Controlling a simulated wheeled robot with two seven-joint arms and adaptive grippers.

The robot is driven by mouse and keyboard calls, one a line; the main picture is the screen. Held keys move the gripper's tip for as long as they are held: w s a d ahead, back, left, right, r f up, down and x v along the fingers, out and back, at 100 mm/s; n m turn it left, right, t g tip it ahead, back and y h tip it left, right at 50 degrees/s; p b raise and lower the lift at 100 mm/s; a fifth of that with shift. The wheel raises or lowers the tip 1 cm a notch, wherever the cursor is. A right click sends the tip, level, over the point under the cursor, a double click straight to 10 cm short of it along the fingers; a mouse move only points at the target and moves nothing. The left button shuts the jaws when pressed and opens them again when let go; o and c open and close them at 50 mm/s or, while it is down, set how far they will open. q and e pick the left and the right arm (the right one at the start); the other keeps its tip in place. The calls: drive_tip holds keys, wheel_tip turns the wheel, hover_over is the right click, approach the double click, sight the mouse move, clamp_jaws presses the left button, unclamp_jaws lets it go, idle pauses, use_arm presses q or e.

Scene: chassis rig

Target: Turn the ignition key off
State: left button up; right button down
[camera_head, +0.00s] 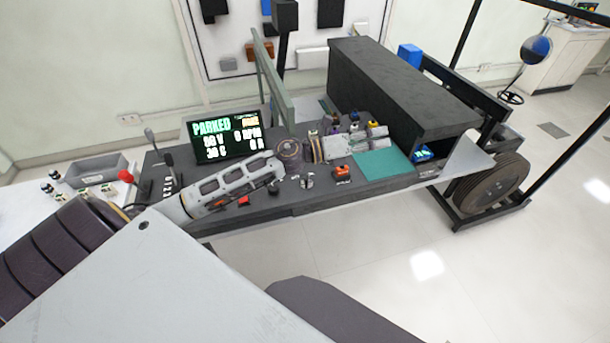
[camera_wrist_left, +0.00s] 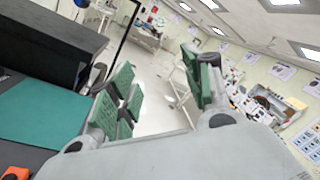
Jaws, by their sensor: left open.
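My left gripper (camera_head: 377,138) reaches in from the left over the dark bench, its fingers pointing right above the teal mat. In the left wrist view its two green-padded fingers (camera_wrist_left: 165,90) stand wide apart with nothing between them. I cannot make out the ignition key for certain. A small silver-and-dark fitting (camera_head: 307,181) sits on the bench near its front edge, below and left of the gripper; it is too small to tell whether it is the key switch or how it is turned. The display (camera_head: 225,136) reads "PARKED". My right gripper is not in view.
An orange-and-black block (camera_head: 342,173) sits right of the silver fitting. A teal mat (camera_head: 384,163) lies farther right, beside a long black box (camera_head: 400,85). A red knob (camera_head: 126,176) and levers stand at the left. A green upright panel (camera_head: 272,80) rises behind the bench.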

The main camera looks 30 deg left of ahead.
use_arm(q)
drive_tip(key=f+m+g, duration=0.1)
drive_tip(key=m+g, duration=0.2)
drive_tip(key=m, duration=0.1)
drive_tip(key=m+g+y, duration=0.9)
drive_tip(key=m+y, duration=0.1)
approach(306, 177)
drive_tip(key=s+v, duration=0.1)
drive_tip(key=v, duration=0.4)
drive_tip(key=shift+w+a+f, duration=0.1)
drive_tip(key=shift+w+a, duration=0.05)
drive_tip(key=shift+w, duration=0.05)
drive_tip(key=shift+f, duration=0.15)
drive_tip(key=x, duration=0.4)
drive_tip(key=p+x, duration=0.1)
drive_tip(key=x, duration=0.7)
drive_tip(key=shift+w+d, duration=0.2)
drive_tip(key=shift+w, duration=0.1)
drive_tip(key=shift+d+f, duration=0.25)
drive_tip(key=shift+f, duration=0.4)
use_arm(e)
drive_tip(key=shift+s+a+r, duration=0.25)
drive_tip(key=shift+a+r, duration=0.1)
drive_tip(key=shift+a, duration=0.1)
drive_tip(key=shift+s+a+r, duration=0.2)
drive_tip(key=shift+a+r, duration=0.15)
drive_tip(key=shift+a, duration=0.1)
